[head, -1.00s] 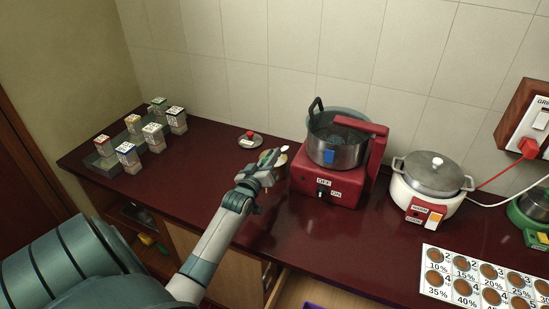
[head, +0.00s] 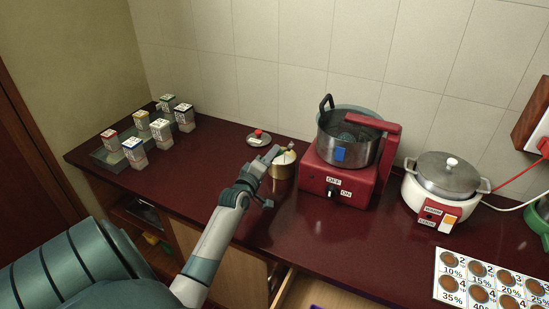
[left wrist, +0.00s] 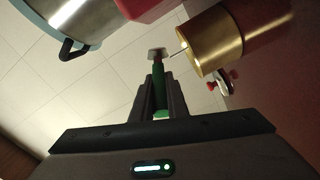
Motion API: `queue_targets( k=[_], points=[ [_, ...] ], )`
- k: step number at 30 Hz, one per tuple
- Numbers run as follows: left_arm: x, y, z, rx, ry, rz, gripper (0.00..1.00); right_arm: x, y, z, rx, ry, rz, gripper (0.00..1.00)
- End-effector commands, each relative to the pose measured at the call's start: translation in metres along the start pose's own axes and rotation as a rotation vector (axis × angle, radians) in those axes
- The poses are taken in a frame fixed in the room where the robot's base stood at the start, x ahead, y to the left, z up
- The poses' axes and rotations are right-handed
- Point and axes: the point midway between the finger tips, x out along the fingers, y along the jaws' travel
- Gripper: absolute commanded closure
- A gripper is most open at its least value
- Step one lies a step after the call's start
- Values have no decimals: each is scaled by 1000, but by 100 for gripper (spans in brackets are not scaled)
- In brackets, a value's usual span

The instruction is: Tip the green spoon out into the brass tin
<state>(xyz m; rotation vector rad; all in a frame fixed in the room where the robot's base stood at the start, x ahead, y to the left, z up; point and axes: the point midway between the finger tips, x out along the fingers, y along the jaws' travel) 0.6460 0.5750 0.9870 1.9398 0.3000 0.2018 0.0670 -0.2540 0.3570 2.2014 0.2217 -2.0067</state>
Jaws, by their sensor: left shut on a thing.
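The brass tin (head: 283,170) stands on the dark red counter, left of the red stove. It shows large in the left wrist view (left wrist: 214,42), with a thin pale rod at its mouth. My left gripper (head: 274,154) is beside the tin's rim at its upper left. In the left wrist view its fingers (left wrist: 158,92) are shut on the green spoon (left wrist: 158,76). The spoon's pale bowl end (left wrist: 156,54) appears close to the tin's mouth; I cannot tell whether it is over it or what it holds. My right gripper is not in view.
A red stove (head: 330,188) carrying a steel pot (head: 340,152) stands right of the tin. A small dish with a red knob (head: 259,138) lies behind. Several lidded jars (head: 134,153) stand at left. A white cooker (head: 420,190) is further right.

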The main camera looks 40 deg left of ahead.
Motion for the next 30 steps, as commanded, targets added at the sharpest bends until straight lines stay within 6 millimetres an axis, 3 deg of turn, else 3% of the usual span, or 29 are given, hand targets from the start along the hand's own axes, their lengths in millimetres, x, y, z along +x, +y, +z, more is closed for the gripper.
queue_targets(
  k=[18,30],
  points=[
    [0,-21,-7,-750,1,1,100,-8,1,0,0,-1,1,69],
    [0,-25,-7,-869,0,1,100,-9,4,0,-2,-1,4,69]
  ],
)
